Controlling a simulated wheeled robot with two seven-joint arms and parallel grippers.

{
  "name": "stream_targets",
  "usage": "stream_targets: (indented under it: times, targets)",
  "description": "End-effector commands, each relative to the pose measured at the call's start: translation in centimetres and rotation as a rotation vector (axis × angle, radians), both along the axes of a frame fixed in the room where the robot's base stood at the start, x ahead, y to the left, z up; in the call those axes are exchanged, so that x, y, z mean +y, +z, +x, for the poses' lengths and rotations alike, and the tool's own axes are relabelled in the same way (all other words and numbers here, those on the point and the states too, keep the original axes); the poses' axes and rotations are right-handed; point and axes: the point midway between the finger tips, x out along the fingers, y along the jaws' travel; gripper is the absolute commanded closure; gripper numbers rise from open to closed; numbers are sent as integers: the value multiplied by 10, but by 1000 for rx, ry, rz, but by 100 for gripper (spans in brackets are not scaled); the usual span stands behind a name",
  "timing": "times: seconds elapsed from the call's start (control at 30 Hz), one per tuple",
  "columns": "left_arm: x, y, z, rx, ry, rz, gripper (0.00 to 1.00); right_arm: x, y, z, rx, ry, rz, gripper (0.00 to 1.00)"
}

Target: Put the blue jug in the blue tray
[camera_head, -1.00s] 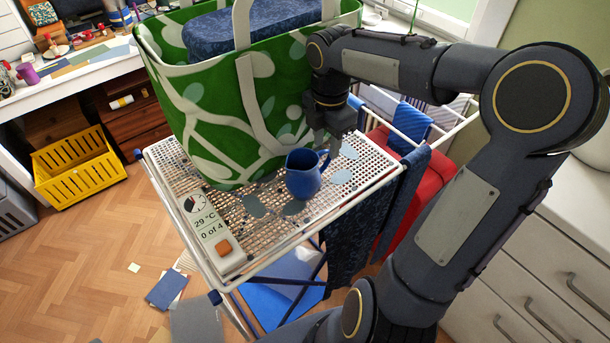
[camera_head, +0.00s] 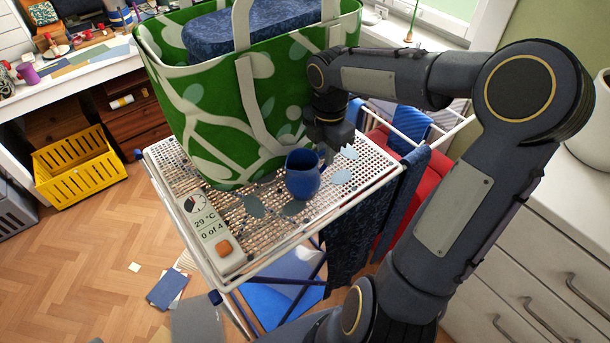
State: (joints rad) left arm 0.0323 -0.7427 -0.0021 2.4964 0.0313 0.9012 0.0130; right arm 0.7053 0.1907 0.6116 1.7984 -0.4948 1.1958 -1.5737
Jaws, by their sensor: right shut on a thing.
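The blue jug (camera_head: 302,174) stands upright on the white perforated top (camera_head: 243,262) of a folding stand, in front of a large green bag. My right gripper (camera_head: 326,154) is at the jug's far right side, shut on it near the handle. Its fingers are mostly hidden behind the jug and the wrist. A flat blue thing (camera_head: 283,302) shows below the stand, partly hidden by its legs; I cannot tell whether it is the blue tray. My left gripper is not in view.
The green bag (camera_head: 205,110) with a dark blue bundle (camera_head: 265,25) fills the back of the stand. A grey device with a dial (camera_head: 212,235) lies at the front left. A yellow crate (camera_head: 80,170) stands on the floor. White drawers (camera_head: 530,290) are at the right.

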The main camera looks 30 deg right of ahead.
Motion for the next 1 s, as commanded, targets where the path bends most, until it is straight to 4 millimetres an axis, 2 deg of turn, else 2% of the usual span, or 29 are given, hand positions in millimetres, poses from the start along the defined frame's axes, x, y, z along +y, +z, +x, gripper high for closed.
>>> stream_targets:
  times: [0.53, 1.0]
  targets:
    - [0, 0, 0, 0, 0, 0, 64, 0, 9, 1, -3, -1, -1, 100]
    - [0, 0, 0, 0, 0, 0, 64, 0, 53, 1, -4, 0, -1, 100]
